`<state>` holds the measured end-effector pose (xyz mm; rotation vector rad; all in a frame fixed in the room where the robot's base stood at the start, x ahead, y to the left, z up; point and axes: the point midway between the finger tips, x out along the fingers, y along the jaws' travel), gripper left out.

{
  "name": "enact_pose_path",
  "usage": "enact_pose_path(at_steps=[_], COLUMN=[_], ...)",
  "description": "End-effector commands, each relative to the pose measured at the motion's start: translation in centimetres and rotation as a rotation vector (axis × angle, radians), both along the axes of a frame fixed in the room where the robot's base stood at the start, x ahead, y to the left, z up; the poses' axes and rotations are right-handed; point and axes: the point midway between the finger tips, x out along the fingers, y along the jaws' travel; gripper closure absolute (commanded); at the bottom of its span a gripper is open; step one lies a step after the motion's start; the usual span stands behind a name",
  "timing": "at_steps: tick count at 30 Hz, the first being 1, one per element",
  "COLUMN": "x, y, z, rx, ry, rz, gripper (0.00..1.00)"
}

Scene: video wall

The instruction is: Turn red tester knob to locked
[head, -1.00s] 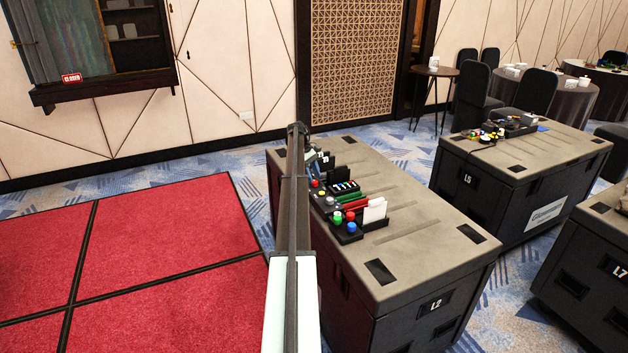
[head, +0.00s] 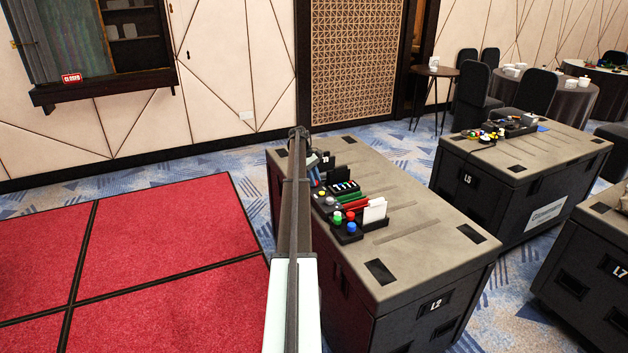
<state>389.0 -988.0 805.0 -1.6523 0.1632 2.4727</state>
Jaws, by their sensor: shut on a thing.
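My arm crosses the middle of the head view and ends over the left part of the case marked L2 (head: 440,262). My gripper (head: 314,160) shows only in part, small and dark, just right of the arm's far end. Its fingertips are hidden, and so is what they are shut on. I cannot make out the red tester knob now; the spot where a small red part showed earlier is behind my arm. A black box with a red button (head: 350,215), a green button (head: 337,217) and a blue knob (head: 351,227) stands on the case.
White cards (head: 374,211) stand in a black holder beside the buttons. A small panel with coloured parts (head: 344,187) lies farther back. The case top's right part is clear. Another case, L5 (head: 535,160), stands to the right. A red mat (head: 150,240) lies on the left.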

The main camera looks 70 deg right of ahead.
Motion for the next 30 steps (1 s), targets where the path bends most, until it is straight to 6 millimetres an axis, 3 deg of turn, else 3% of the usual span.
enact_pose_path(at_steps=[5,17,30], x=[0.01,-0.01,-0.17], y=[0.02,-0.11,-0.3], z=[0.01,0.03,0.03], rx=[0.0,0.001,0.002], ry=[0.0,0.001,0.002], rz=[0.0,-0.082,-0.452], gripper=[0.99,0.99,0.99])
